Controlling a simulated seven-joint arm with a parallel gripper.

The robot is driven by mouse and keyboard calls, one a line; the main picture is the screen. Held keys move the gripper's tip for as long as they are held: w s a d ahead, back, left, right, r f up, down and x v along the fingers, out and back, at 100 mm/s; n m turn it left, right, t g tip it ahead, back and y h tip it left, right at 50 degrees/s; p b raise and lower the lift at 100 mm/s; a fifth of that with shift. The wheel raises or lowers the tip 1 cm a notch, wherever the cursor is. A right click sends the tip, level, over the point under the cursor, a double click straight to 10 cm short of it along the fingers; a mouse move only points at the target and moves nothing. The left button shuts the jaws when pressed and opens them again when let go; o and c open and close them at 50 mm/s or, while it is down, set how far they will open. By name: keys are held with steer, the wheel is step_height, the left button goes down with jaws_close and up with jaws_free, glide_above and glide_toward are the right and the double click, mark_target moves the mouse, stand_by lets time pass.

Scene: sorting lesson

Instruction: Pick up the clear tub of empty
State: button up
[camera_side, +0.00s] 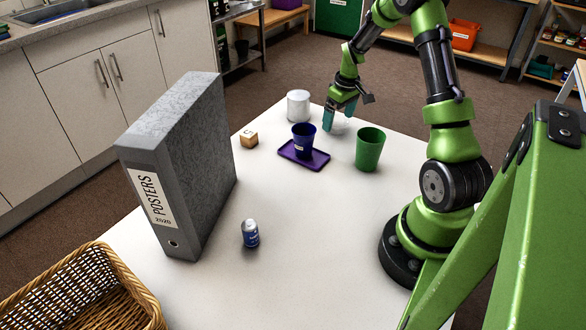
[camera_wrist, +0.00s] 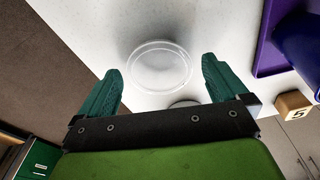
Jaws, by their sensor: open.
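The clear tub (camera_side: 341,124) stands on the white table, behind the green cup and partly hidden by my gripper. In the wrist view its round see-through rim (camera_wrist: 160,68) lies between the tips of my two teal fingers. My gripper (camera_side: 339,114) is open and points down at the tub. In the wrist view my gripper (camera_wrist: 160,75) has one finger on each side of the tub, with a gap to both. I cannot tell how far the fingertips are above the rim.
Close by are a green cup (camera_side: 370,149), a purple tray (camera_side: 319,160) holding a dark blue cup (camera_side: 303,139), a white canister (camera_side: 298,106) and a wooden block (camera_side: 249,139). A grey binder (camera_side: 190,160), small can (camera_side: 250,234) and wicker basket (camera_side: 90,290) are farther off.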

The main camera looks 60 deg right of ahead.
step_height(320, 180, down, 2)
steer(key=shift+w, duration=0.15)
steer(key=c, duration=0.9)
steer(key=shift+c, duration=0.2)
